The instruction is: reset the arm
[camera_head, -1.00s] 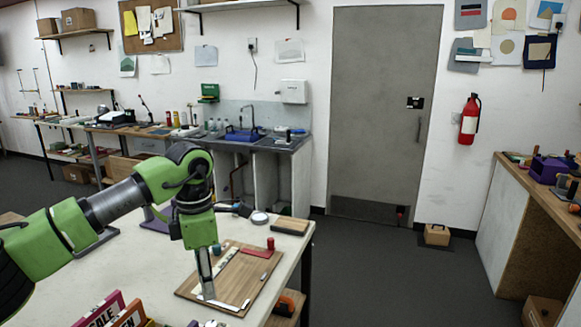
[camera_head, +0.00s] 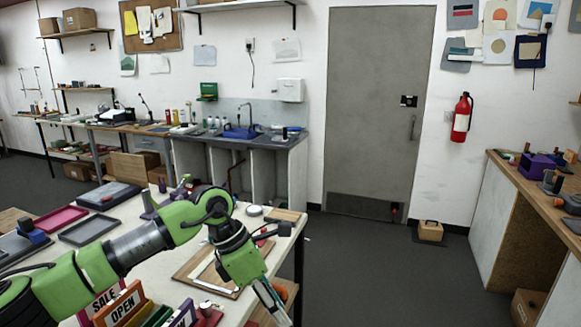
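My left arm, green and grey, comes in from the left across the white table (camera_head: 140,265). Its gripper (camera_head: 272,304) points down and to the right at the table's front right edge, clear of the wooden board. The fingers show nearly edge-on, so I cannot tell whether they are open or shut; nothing is visible between them. A wooden board (camera_head: 186,273) with white strips lies behind the gripper, partly hidden by the arm. My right gripper is not in view.
Sale and open signs (camera_head: 122,304) stand at the table's front. Dark trays (camera_head: 88,230) and a magenta tray (camera_head: 60,218) lie at the left. A workbench (camera_head: 535,180) stands at the right. The floor (camera_head: 400,275) between is mostly clear.

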